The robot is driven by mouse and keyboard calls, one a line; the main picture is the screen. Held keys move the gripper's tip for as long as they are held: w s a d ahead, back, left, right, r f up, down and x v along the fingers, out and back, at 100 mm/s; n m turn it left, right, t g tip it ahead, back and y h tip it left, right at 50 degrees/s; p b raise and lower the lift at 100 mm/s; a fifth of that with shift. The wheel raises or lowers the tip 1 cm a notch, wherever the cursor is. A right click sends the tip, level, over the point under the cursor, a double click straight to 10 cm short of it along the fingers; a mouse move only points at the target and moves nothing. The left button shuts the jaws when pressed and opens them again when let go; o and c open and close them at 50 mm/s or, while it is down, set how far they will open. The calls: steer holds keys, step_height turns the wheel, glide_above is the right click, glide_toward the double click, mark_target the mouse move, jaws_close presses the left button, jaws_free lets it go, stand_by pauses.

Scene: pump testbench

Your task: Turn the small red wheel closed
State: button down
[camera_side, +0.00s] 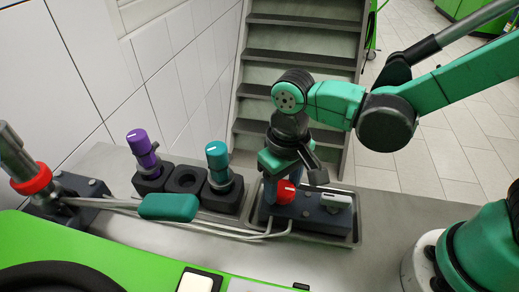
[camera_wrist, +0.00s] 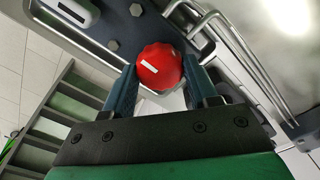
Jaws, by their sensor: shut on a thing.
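The small red wheel (camera_side: 286,191) sits on a dark block (camera_side: 310,213) inside a shallow metal tray, below my gripper (camera_side: 275,190) in the side view. It has a white mark on it. In the wrist view, the red wheel (camera_wrist: 159,66) is between the two blue fingers of my gripper (camera_wrist: 157,78), one on each side. My gripper is shut on the wheel. The white mark on the wheel's face shows as a short slanted bar in the wrist view. In the side view my gripper partly hides the wheel.
A white-topped part (camera_side: 336,200) is on the same block, right of the wheel. Purple (camera_side: 139,142) and teal (camera_side: 216,154) knobbed parts stand in black holders to the left. Metal pipes and a teal handle (camera_side: 168,207) lie in front of them. The counter at right is clear.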

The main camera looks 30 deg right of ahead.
mark_target(282, 187)
steer(key=shift+c, duration=1.2)
jaws_free()
steer(key=shift+r, duration=2.8)
